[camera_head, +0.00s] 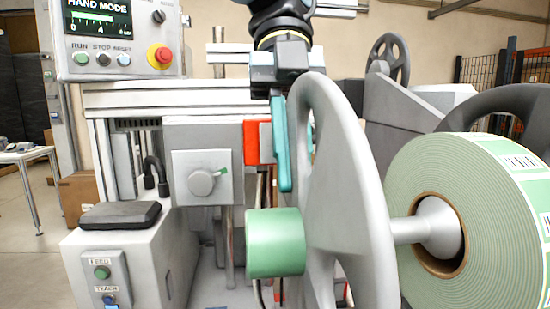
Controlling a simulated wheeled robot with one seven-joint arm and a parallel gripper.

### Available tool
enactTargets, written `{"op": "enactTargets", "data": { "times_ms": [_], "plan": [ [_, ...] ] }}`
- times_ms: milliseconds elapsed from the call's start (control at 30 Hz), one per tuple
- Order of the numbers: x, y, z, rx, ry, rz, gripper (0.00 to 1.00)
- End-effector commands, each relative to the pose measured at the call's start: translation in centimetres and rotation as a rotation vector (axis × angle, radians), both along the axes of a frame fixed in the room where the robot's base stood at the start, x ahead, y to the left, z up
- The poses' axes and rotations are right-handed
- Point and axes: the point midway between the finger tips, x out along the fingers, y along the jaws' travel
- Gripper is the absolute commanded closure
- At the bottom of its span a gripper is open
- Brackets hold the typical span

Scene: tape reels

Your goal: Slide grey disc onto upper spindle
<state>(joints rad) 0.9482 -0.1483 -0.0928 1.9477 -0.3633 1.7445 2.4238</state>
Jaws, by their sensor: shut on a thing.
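The grey disc (355,190) is large and spoked, stands upright and is seen nearly edge-on at the middle. My gripper (296,150) reaches down from above with teal fingers at the disc's upper left part. It is shut on the disc; one finger shows in front, and the other is mostly hidden behind the disc. A pale grey spindle (406,231) runs from the disc's right side to a flared collar in the core of a label roll. The disc's hub is hidden, so I cannot tell whether the spindle passes through it.
A large green label roll (430,175) fills the right. A green cylinder (275,243) sits just left of the disc. A machine block with a knob (201,182) and a control panel (122,42) stand left. More grey reels (388,60) are behind.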

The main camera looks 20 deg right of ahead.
Motion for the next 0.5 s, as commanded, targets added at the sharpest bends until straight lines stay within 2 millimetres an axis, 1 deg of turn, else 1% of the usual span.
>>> {"op": "enactTargets", "data": {
  "times_ms": [200,500],
  "plan": [
    [-0.35,-0.95,0.05,0.0,0.002,0.001,1.0],
    [-0.37,-1.02,0.03,0.0,0.001,0.001,1.0]
  ]
}}
